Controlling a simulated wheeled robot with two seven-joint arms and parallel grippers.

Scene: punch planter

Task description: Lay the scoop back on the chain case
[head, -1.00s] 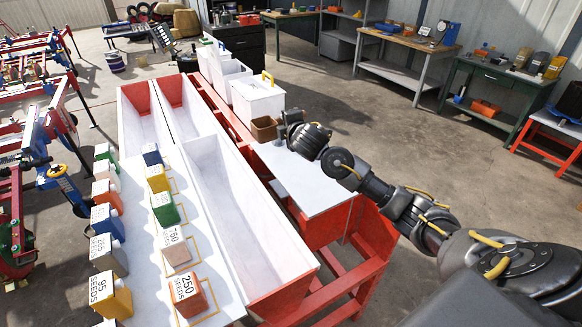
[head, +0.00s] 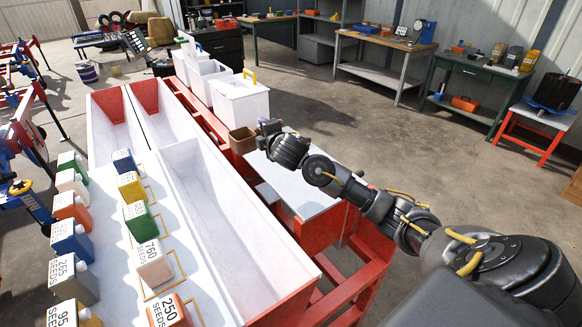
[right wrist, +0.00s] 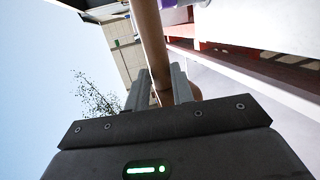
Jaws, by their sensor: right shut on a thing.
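My right gripper (head: 264,129) is over the far end of a pale flat-topped panel (head: 306,188) on the red frame, which may be the chain case. In the right wrist view the gripper (right wrist: 158,88) is shut on a brown round bar (right wrist: 150,40), which looks like the scoop's handle. The bar runs up out of the picture, so the scoop's bowl cannot be made out. A brown open box-like thing (head: 242,141) shows just left of the gripper in the head view; I cannot tell whether it joins the handle. My left gripper is not in view.
Long white hoppers (head: 225,210) lie left of the panel. White lidded boxes (head: 240,103) stand behind the gripper. Seed jugs (head: 138,222) line a white shelf at left. Workbenches (head: 385,58) stand at the back. The concrete floor at right is open.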

